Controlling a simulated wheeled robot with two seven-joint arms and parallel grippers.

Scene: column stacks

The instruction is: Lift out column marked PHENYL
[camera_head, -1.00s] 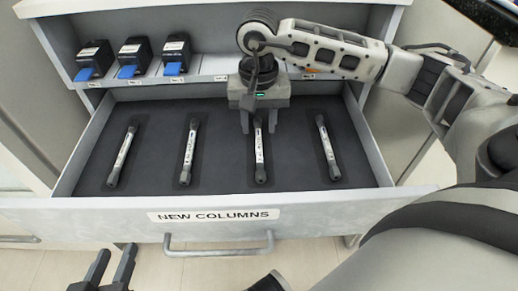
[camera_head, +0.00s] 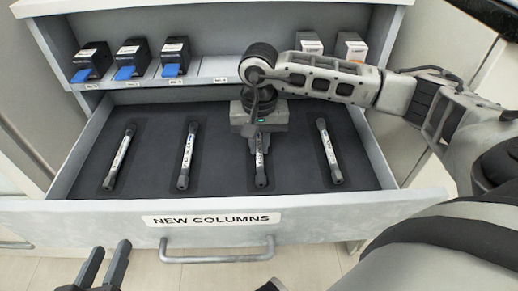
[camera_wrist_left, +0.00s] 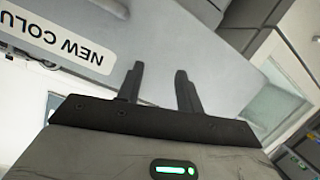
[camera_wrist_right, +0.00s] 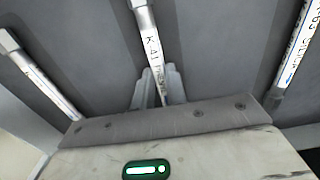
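Four-slot dark drawer (camera_head: 222,175) is open, with slim white-labelled columns with dark end caps lying in it: the first (camera_head: 120,157), second (camera_head: 188,156), third (camera_head: 260,168) and fourth (camera_head: 328,150) from the left. My right gripper (camera_head: 257,150) points down at the third column, its fingers closed in on its upper part. In the right wrist view this column (camera_wrist_right: 148,42) runs between the fingertips (camera_wrist_right: 160,85); its label is partly hidden and hard to read. My left gripper (camera_head: 103,268) is open and empty in front of the drawer; it also shows in the left wrist view (camera_wrist_left: 160,85).
The drawer front carries a NEW COLUMNS label (camera_head: 212,219) and a handle (camera_head: 217,256). The drawer walls rise around the columns.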

